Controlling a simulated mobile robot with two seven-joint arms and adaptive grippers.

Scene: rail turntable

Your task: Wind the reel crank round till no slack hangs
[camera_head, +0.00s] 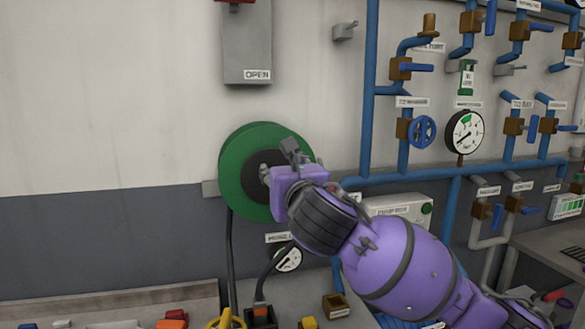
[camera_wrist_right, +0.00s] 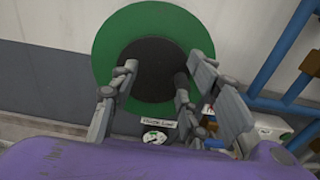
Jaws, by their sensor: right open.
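The reel (camera_head: 237,170) is a green disc with a black hub, mounted on the wall left of centre in the head view. It also shows in the wrist view (camera_wrist_right: 112,45), face on. My right gripper (camera_head: 276,162) is in front of the hub, with its grey fingers spread and open. A black cable (camera_head: 229,255) hangs down from the reel. My left gripper is out of view.
Blue pipes (camera_head: 368,110) with valves and a gauge (camera_head: 464,132) fill the wall at right. A grey box (camera_head: 246,45) labelled OPEN hangs above the reel. Small coloured items lie on the bench below. The wall left of the reel is clear.

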